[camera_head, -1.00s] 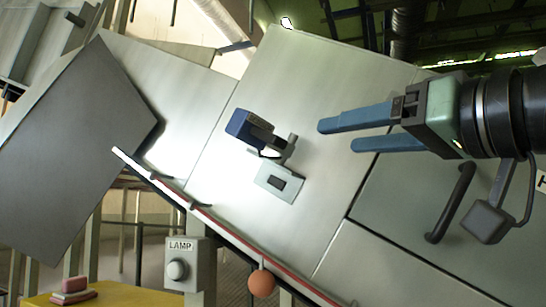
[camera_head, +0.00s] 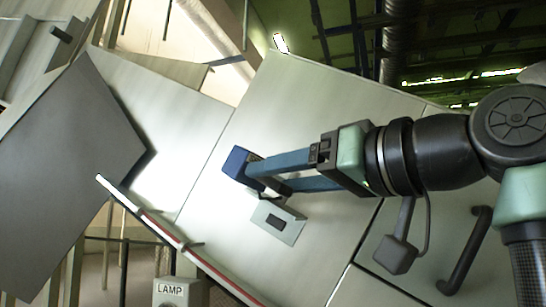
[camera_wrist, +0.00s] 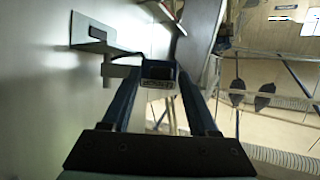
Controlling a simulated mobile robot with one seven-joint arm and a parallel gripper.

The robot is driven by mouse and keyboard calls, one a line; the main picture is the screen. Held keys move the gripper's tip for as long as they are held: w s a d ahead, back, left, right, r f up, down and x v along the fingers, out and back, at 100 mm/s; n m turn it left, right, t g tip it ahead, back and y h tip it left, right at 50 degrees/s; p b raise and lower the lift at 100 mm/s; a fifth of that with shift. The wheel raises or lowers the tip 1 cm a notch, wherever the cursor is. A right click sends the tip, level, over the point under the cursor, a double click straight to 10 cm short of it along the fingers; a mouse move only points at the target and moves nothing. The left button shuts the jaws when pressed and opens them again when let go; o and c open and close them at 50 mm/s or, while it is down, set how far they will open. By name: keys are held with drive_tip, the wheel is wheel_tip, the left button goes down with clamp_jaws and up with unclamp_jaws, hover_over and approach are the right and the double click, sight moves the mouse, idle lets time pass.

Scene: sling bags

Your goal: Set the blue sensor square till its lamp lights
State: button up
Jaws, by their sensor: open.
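The blue sensor (camera_head: 236,161) is a small block with a dark side, mounted on the pale panel (camera_head: 310,110) and turned at a slant. My gripper (camera_head: 262,177) is open, its two blue fingers reaching in from the right, with the tips at the sensor. In the wrist view the sensor (camera_wrist: 158,74) shows between the finger ends. I cannot tell whether a finger touches it. Its dark bracket is mostly hidden behind the fingers. The box marked LAMP (camera_head: 178,289) is at the bottom edge; the lamp itself is cut off.
A pale green plate with a dark window (camera_head: 279,222) sits just below the fingers. A red and white rail (camera_head: 165,232) runs along the panel's lower edge. A large grey sheet (camera_head: 60,170) stands at the left. A dark handle (camera_head: 466,250) is at the lower right.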

drive_tip(key=shift+x, duration=0.9)
drive_tip(key=shift+c, duration=0.3)
drive_tip(key=shift+d, duration=0.1)
clamp_jaws()
drive_tip(key=shift+s, duration=0.1)
idle(0.4)
